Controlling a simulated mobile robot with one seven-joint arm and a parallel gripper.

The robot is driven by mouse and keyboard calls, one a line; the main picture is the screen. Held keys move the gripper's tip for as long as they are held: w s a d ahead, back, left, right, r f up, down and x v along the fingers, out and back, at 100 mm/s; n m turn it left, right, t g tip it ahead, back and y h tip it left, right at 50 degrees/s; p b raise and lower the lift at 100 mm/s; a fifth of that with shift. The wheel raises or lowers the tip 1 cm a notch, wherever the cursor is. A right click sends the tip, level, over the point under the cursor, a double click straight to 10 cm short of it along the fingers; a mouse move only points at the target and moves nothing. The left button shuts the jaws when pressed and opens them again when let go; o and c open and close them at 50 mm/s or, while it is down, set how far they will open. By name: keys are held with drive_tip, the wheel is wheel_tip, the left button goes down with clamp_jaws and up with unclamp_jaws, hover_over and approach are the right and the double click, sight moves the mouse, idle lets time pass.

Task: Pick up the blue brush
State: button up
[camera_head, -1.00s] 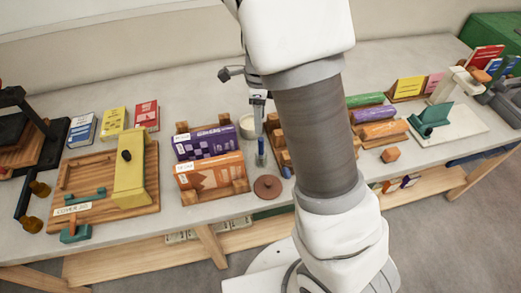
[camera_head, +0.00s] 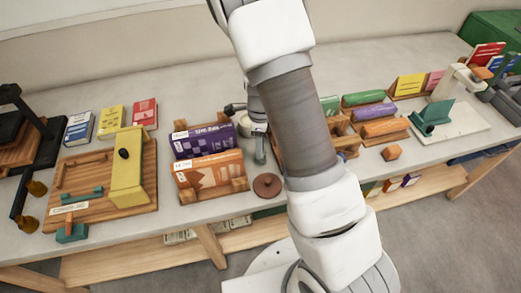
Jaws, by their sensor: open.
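My gripper (camera_head: 260,155) points down over the table, just right of the purple and orange books and behind the brown round lid. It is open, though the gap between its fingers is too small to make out. I cannot make out the blue brush now; the gripper and my arm cover the spot where small blue parts showed earlier.
A purple book (camera_head: 204,141) and an orange book (camera_head: 210,173) lean in a wooden rack close left of the gripper. A brown round lid (camera_head: 267,185) lies in front. A wooden board (camera_head: 88,216) lies left.

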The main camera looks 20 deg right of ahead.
drive_tip(key=shift+c, duration=0.3)
clamp_jaws()
drive_tip(key=shift+r, duration=0.1)
drive_tip(key=shift+r, duration=0.55)
drive_tip(key=r, duration=0.3)
drive_tip(key=shift+s+d+r, duration=0.2)
drive_tip(key=shift+d+r, duration=0.05)
drive_tip(key=shift+d, duration=0.05)
drive_tip(key=s+d+r, duration=0.6)
drive_tip(key=s+d, duration=0.1)
drive_tip(key=d, duration=0.1)
drive_tip(key=shift+s+r+p, duration=0.15)
drive_tip(key=shift+s+p, duration=0.1)
drive_tip(key=shift+p, duration=0.2)
